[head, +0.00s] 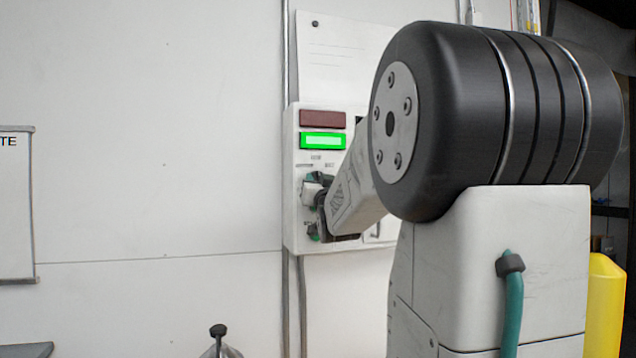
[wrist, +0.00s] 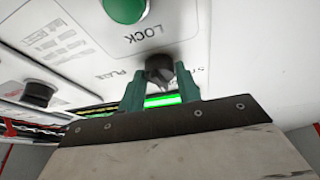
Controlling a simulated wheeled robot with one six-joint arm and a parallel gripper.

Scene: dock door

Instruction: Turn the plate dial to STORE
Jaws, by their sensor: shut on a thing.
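The white control box (head: 292,215) hangs on the wall, and its panel face fills much of the wrist view (wrist: 190,20). The plate dial (wrist: 159,64) is a dark knob with partly hidden lettering beside it, "PLA…" on the left and "ST…" on the right. My gripper (wrist: 161,76) has its two green fingers either side of the knob and is shut on it. I cannot tell which label the dial points to. In the head view my gripper (head: 320,200) is at the lower part of the box, where my arm hides much of the panel.
The box has a dark red lamp (head: 322,118) above a lit green lamp (head: 323,141). A green button (wrist: 125,8) sits near the word LOCK in the wrist view. A dark knob (wrist: 38,95) shows at left. A yellow post (head: 604,305) stands at right.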

